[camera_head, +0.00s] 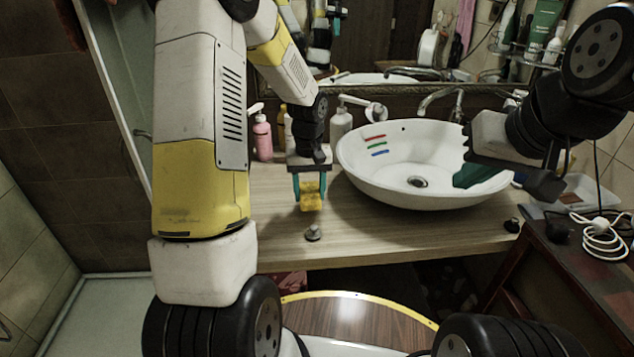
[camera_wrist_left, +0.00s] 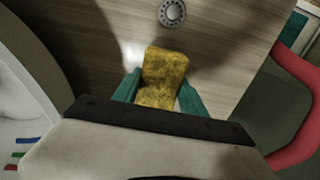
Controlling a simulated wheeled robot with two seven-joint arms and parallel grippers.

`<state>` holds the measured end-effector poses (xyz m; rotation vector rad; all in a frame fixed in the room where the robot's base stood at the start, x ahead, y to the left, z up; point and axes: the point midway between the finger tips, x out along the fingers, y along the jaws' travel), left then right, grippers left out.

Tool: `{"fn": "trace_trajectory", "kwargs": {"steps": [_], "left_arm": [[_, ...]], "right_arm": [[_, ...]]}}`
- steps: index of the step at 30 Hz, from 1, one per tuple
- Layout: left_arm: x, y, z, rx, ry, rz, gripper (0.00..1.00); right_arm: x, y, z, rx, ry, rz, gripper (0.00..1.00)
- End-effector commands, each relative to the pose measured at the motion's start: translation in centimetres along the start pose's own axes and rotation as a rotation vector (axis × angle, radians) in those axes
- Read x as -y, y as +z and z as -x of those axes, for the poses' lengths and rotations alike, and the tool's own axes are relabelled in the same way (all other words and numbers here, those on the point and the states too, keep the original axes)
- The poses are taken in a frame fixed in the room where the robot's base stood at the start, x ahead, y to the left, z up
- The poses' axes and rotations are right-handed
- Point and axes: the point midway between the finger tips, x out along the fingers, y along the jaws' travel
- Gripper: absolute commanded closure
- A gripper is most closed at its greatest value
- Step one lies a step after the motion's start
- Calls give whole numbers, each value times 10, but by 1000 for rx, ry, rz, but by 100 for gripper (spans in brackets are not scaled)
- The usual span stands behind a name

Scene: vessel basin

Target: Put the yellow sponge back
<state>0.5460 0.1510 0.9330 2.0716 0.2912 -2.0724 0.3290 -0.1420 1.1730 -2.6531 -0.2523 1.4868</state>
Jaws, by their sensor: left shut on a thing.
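The yellow sponge (camera_head: 311,197) is between the teal fingers of my left gripper (camera_head: 310,188), over the wooden counter left of the basin. In the left wrist view the sponge (camera_wrist_left: 163,72) sticks out past both fingers of the left gripper (camera_wrist_left: 158,92), which press on its sides. I cannot tell whether its lower end touches the counter. My right gripper (camera_head: 482,174) is at the right rim of the white basin (camera_head: 350,166). Its teal fingers overlap in this view, so its opening is unclear.
The basin's inner wall has red, green and blue marks. A small round metal piece (camera_head: 313,233) lies on the counter (camera_head: 275,215) in front of the sponge. A pink bottle (camera_head: 262,138) and a white pump bottle (camera_head: 340,125) stand behind. The counter's front left is clear.

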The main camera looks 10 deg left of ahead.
Motion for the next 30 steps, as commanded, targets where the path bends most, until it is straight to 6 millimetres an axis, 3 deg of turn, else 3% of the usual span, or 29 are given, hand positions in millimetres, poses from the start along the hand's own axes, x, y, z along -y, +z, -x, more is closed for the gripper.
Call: {"fn": "trace_trajectory", "kwargs": {"steps": [3,6,10,16,27,28,30], "left_arm": [[4,-20,-2,0,0,2,83],[6,-27,-3,0,0,1,83],[6,-28,-10,2,0,1,83],[6,-27,-37,3,0,0,83],[6,-27,-41,1,0,1,83],[6,-27,-41,0,0,1,47],[6,-27,-41,0,0,1,33]], "right_arm": [[0,0,0,0,0,0,100],[0,0,0,0,0,0,100],[0,0,0,0,0,0,100],[0,0,0,0,0,0,100],[0,0,0,0,0,0,100],[0,0,0,0,0,0,100],[0,0,0,0,0,0,100]]}}
